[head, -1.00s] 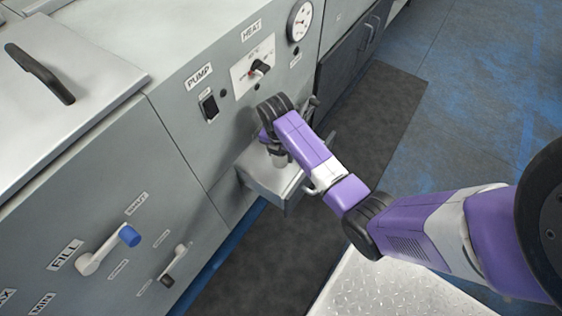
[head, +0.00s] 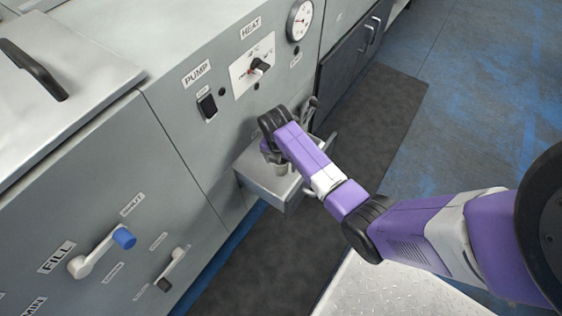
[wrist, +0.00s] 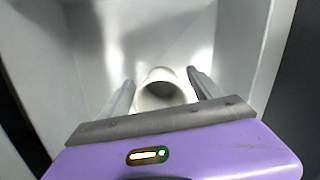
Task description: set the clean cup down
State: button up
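The whitish cup (wrist: 160,92) is between the two fingers of my gripper (wrist: 161,78) in the wrist view, with its round mouth facing the camera. The fingers lie close on either side of it; I cannot tell whether they press on it or stand slightly apart. In the head view the cup (head: 282,168) shows below my gripper, partly hidden by it. It is over the small metal tray (head: 252,168) on the machine's front. Whether its base rests on the tray floor is hidden.
The grey machine front carries a pump switch (head: 207,106), a heat knob (head: 257,69) and a gauge (head: 299,20) close to my gripper. A blue-tipped fill lever (head: 123,238) is at lower left. A dark mat (head: 375,110) lies on the blue floor.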

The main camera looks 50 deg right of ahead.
notch_tip(320, 180, up, 12)
jog(key=a+p, duration=0.1)
jog(key=p, duration=0.3)
jog(key=shift+s+a, duration=0.15)
jog(key=shift+a, duration=0.05)
jog(key=shift+r+p, duration=0.15)
jog(key=shift+p, duration=0.2)
